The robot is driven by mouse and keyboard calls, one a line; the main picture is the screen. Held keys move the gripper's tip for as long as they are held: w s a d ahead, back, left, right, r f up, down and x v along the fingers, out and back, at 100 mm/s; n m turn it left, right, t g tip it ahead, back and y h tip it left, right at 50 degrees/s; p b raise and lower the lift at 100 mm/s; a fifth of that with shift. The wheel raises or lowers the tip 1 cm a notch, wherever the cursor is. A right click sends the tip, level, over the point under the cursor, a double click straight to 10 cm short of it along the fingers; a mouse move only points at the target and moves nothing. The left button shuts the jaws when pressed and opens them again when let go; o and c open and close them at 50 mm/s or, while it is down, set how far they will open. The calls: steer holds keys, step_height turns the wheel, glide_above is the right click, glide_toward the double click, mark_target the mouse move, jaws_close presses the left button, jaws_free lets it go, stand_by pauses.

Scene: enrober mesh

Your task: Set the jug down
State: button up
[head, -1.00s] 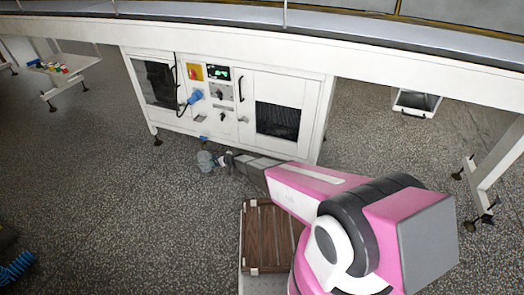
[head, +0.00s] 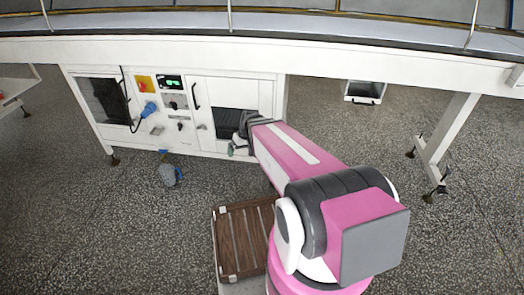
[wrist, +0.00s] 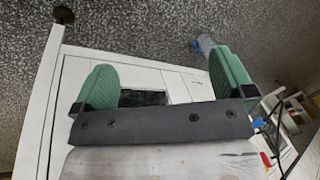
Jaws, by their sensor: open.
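The jug (head: 168,175) is a small grey-blue vessel on the speckled floor, in front of the white cabinet. It looks upright, though it is too small to be sure. It also shows at the top of the wrist view (wrist: 206,44), beyond the right green finger and apart from it. My gripper (head: 236,149) is to the right of the jug, in front of the cabinet's right door. In the wrist view my gripper (wrist: 163,66) has its two green fingers wide apart, with nothing between them.
The white cabinet (head: 236,90) with control panel and blue plug (head: 150,109) stands under the long conveyor (head: 330,45). A brown slatted crate (head: 243,238) is beside my base. The floor left of the jug is clear.

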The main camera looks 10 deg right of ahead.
steer(key=s+d+r+m+h, duration=0.3)
steer(key=s+d+r, duration=0.2)
steer(key=s+d, duration=0.2)
steer(key=shift+d+g, duration=0.3)
steer(key=shift+d, duration=0.25)
